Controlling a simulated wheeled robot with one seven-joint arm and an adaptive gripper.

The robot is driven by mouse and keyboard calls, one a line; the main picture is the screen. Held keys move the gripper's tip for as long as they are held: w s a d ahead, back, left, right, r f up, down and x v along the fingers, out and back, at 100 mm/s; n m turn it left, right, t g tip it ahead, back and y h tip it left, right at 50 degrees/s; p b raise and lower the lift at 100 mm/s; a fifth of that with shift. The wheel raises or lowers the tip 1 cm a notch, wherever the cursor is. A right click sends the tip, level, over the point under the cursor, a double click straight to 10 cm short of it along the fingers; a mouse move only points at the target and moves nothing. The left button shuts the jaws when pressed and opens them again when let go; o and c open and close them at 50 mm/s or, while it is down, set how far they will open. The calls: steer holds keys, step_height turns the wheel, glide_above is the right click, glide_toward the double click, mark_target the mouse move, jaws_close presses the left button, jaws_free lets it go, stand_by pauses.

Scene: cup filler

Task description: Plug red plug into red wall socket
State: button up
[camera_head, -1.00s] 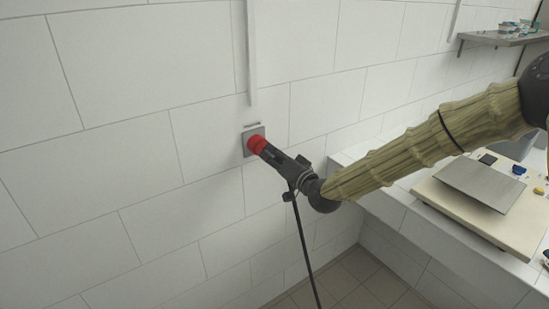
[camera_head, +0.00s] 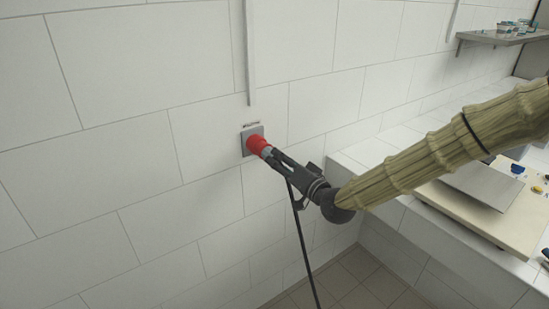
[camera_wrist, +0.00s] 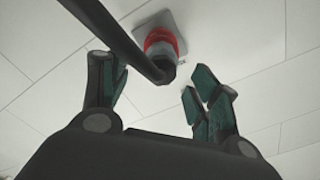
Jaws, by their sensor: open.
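The red plug (camera_head: 257,144) sits against the red wall socket's square grey plate (camera_head: 247,133) on the tiled wall. In the wrist view the plug (camera_wrist: 162,46) shows a red body with a pale band and a dark rear end, against the plate (camera_wrist: 178,19). Where the plug ends and the socket's red begins I cannot tell. A black cable (camera_head: 304,248) runs from the plug and hangs towards the floor. My gripper (camera_head: 277,155) is open just behind the plug. In the wrist view my gripper's fingers (camera_wrist: 154,88) are spread apart, with the plug beyond them and nothing between the tips.
A white conduit (camera_head: 250,55) runs up the wall above the socket. A tiled ledge at the right carries a cream board with a grey plate (camera_head: 482,184). A shelf with small jars (camera_head: 505,34) is at the upper right. The cable crosses close in front of the wrist camera.

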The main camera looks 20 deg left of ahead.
steer(key=v, duration=0.7)
steer(key=s+d+f+m+g+h, duration=0.1)
steer(key=s+d+f+h, duration=0.15)
steer(key=f, duration=0.75)
steer(key=s+d+f+g+h, duration=0.15)
steer(key=s+d+f, duration=0.25)
steer(key=f, duration=0.5)
steer(key=s+d+f+g+h, duration=0.5)
steer(key=s+d+f+h, duration=0.2)
steer(key=s+d+f, duration=1.3)
steer(key=s+f, duration=0.3)
steer(key=shift+s+d+m+g, duration=0.2)
steer(key=shift+m+g, duration=0.15)
steer(key=shift+m, duration=0.05)
steer(key=s+d+g+h, duration=0.1)
steer(key=s+d, duration=0.2)
steer(key=s, duration=0.1)
steer(key=s+d+f+g+h, duration=0.1)
steer(key=s+d, duration=0.2)
steer(key=s, duration=0.1)
steer(key=s+d+f+h, duration=0.1)
steer(key=s+d, duration=0.2)
steer(key=s, duration=0.1)
steer(key=shift+d+f+g, duration=0.1)
steer(key=shift+d+g, duration=0.25)
steer(key=shift+g, duration=0.05)
steer(key=shift+c, duration=0.2)
